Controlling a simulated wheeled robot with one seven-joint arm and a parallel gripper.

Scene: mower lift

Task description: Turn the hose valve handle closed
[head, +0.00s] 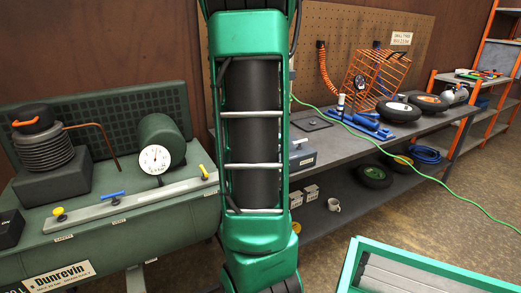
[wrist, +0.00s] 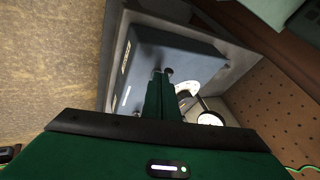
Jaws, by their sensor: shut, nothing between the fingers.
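A long grey rail (head: 140,200) lies along the front of the green compressor (head: 100,240) at the left of the head view. It carries a blue lever handle (head: 113,194) in the middle and yellow knobs at its left (head: 60,214) and right (head: 203,171) ends. The small labels below are too blurred to read, so I cannot tell which one is marked for the hose. My gripper (wrist: 162,74) is shut and empty in the wrist view, over a blue-grey box (wrist: 140,62). No valve handle is clear in that view. My arm hides what lies right of the rail in the head view.
A round gauge (head: 154,160) stands behind the rail, with a bent copper pipe (head: 106,138) to its left. The workbench (head: 400,128) at right holds wheels, blue tools and an orange wire basket (head: 378,75). A green-rimmed tray (head: 430,262) is at the lower right.

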